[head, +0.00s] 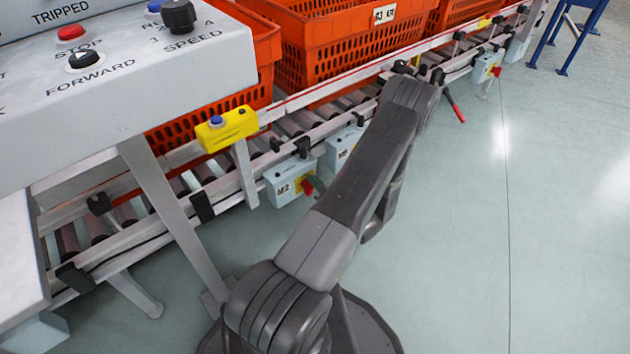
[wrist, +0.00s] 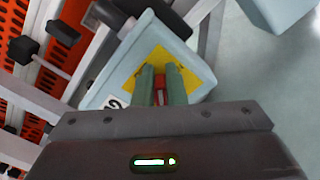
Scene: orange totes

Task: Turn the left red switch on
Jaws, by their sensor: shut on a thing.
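The left red switch (head: 308,186) sits on a yellow plate on the front of a pale blue box (head: 279,188) labelled M2, under the conveyor. In the wrist view the red switch (wrist: 160,82) shows between the two green fingers of my gripper (wrist: 162,76). The fingers are shut on it, against the yellow plate (wrist: 188,63). The switch's exact turn angle is hard to tell.
A second pale blue box (head: 343,146) is just right of M2, partly behind my arm. Another box (head: 485,66) with a red switch is farther back. Orange totes (head: 340,50) stand on the roller conveyor. A control panel (head: 150,75) overhangs at left.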

